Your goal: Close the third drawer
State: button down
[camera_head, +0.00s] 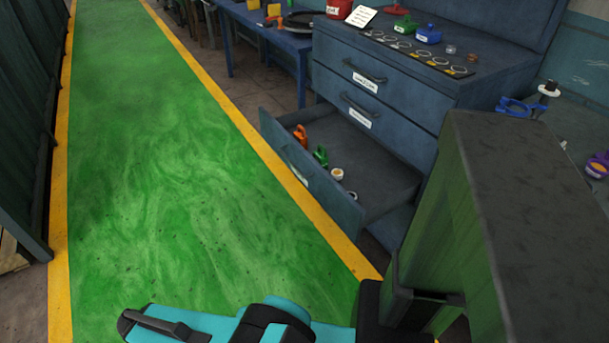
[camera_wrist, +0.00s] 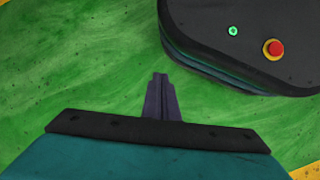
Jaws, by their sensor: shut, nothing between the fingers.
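The third drawer (camera_head: 327,190) of the blue cabinet (camera_head: 420,95) stands pulled well out in the head view, its front panel facing the green floor. Inside it lie an orange item (camera_head: 300,136), a green item (camera_head: 320,156) and small round pieces (camera_head: 337,174). The two drawers above it are shut. My gripper (camera_wrist: 160,78) shows in the wrist view with its dark fingers together and nothing between them, above the green floor. The drawer is not in the wrist view. My teal arm shows at the bottom of the head view, apart from the drawer.
The green floor lane (camera_head: 170,170) with yellow edges is clear left of the drawer. A dark wall (camera_head: 25,110) borders the lane at left. A blue table (camera_head: 270,35) stands beyond the cabinet. Several parts, including a blue one (camera_head: 428,35), lie on the cabinet top.

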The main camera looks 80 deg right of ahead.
jog(key=w+d+r+n+g+h+b, duration=0.1)
jog(key=d+r+n+h+b, duration=0.35)
jog(key=d, duration=1.15)
jog(key=w+d+h+b, duration=0.2)
jog(key=d+b, duration=0.6)
jog(key=d, duration=0.8)
jog(key=s+d+r+g+h+b, duration=0.1)
jog(key=s+d+r+g+b, duration=0.2)
jog(key=s+d+r+b, duration=0.3)
jog(key=s+d+r+n+g+h+b, duration=0.1)
jog(key=s+d+r+g+b, duration=0.3)
jog(key=s+d+r, duration=0.5)
jog(key=d+r+h+b, duration=0.1)
jog(key=d+r+b, duration=0.1)
jog(key=d, duration=0.5)
jog(key=shift+s+r+g, duration=0.3)
jog(key=shift+r, duration=0.25)
jog(key=shift+s+d, duration=0.1)
jog(key=shift+d, duration=0.05)
jog(key=b, duration=0.6)
send_near(312, 162)
jog(key=x, duration=0.6)
jog(key=shift+d+f, duration=0.2)
